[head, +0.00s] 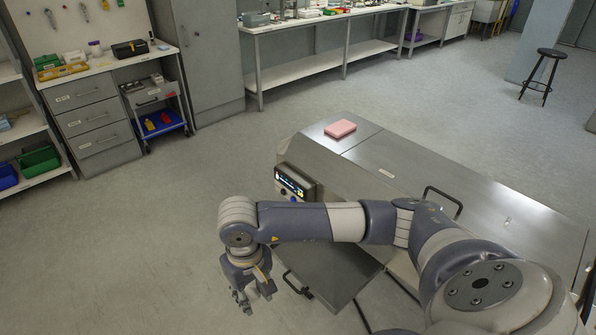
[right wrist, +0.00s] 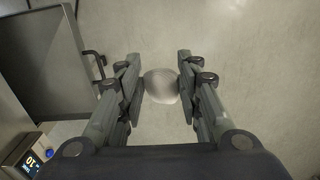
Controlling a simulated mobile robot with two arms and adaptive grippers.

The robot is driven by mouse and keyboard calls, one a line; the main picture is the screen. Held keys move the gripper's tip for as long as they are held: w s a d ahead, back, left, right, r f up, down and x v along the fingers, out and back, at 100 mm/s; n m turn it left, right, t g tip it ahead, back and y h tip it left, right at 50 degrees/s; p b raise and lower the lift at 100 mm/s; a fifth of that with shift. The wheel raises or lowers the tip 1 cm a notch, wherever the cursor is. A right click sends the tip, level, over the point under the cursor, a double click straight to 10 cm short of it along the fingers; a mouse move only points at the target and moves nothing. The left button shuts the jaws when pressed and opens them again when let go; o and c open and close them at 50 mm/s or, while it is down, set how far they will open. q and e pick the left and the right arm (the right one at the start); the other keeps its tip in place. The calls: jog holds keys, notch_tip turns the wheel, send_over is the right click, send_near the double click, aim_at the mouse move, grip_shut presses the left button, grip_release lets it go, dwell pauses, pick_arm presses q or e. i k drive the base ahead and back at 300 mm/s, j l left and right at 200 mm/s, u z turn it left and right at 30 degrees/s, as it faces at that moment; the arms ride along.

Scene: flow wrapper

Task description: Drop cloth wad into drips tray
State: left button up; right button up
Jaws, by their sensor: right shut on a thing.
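My right gripper (head: 254,292) hangs low over the floor at the front left of the machine in the head view. In the right wrist view its fingers (right wrist: 160,88) are shut on a pale, rounded cloth wad (right wrist: 160,84), held between the fingertips. A flat grey metal panel with a black handle (head: 298,284) juts from the machine's front, right of the gripper. It also shows at the left of the right wrist view (right wrist: 45,60). I cannot tell whether this is the drips tray; no other tray on the machine is clearly seen. My left gripper is not in view.
The steel flow wrapper (head: 400,165) fills the right, with a pink block (head: 340,129) on top and a lit control panel (head: 292,184) at its near left corner. A drawer cabinet (head: 95,120) and a cart (head: 160,118) stand at the left. Open floor (head: 150,240) lies between.

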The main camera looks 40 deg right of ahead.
aim_at(338, 253)
jog(key=i+j+z, duration=0.1)
jog(key=i+z, duration=0.35)
jog(key=i+j+z, duration=0.2)
jog(key=i+z, duration=0.3)
jog(key=i+j+z, duration=0.25)
jog(key=z, duration=0.2)
jog(key=i+j+z, duration=0.2)
jog(key=z, duration=0.2)
jog(key=i+j+z, duration=0.1)
jog(key=j+z, duration=0.3)
jog(key=i+j+z, duration=0.1)
jog(key=j+z, duration=0.7)
jog(key=i+j+z, duration=0.1)
jog(key=i+j, duration=0.15)
jog(key=i, duration=0.2)
